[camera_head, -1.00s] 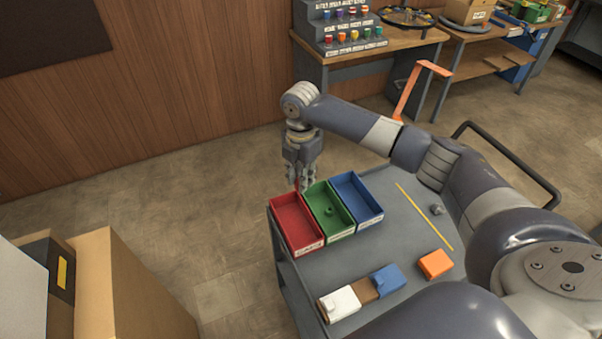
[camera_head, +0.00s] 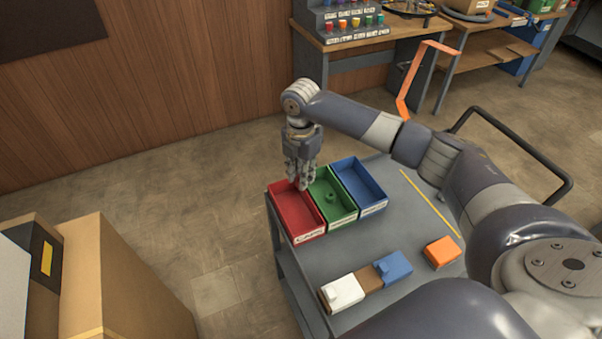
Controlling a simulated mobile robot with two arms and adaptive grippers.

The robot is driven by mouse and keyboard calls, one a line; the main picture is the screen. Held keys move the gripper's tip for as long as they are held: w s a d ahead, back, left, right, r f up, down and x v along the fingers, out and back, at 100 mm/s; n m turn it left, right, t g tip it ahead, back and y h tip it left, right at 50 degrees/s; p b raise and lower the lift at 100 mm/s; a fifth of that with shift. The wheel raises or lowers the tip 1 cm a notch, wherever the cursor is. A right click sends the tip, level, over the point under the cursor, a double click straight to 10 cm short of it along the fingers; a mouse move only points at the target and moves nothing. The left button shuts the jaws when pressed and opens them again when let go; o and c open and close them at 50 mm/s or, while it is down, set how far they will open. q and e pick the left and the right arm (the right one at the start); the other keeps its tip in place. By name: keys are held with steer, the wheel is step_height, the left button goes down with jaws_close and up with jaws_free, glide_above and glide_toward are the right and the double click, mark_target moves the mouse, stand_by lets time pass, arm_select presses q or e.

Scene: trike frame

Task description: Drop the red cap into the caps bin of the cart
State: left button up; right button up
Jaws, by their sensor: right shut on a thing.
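My right gripper (camera_head: 300,186) points down at the far end of the red bin (camera_head: 305,234) on the cart (camera_head: 345,248). The red bin's front label seems to read "CAPS". The fingers are shut on the red cap, which is hardly visible between the fingertips and against the red bin behind it. The fingertips overlap the bin's far rim in the picture; I cannot tell their exact height over it. My left gripper is out of view.
A green bin (camera_head: 345,219) with a small green part in it and a blue bin (camera_head: 375,208) stand right of the red one. White (camera_head: 343,290), blue (camera_head: 393,267) and orange (camera_head: 442,252) blocks lie nearer on the cart. Cardboard boxes (camera_head: 120,285) stand at left.

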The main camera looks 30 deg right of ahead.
steer(key=o, duration=0.9)
steer(key=shift+r, duration=0.15)
step_height(320, 180, up, 12)
steer(key=shift+f, duration=0.1)
steer(key=shift+f, duration=0.1)
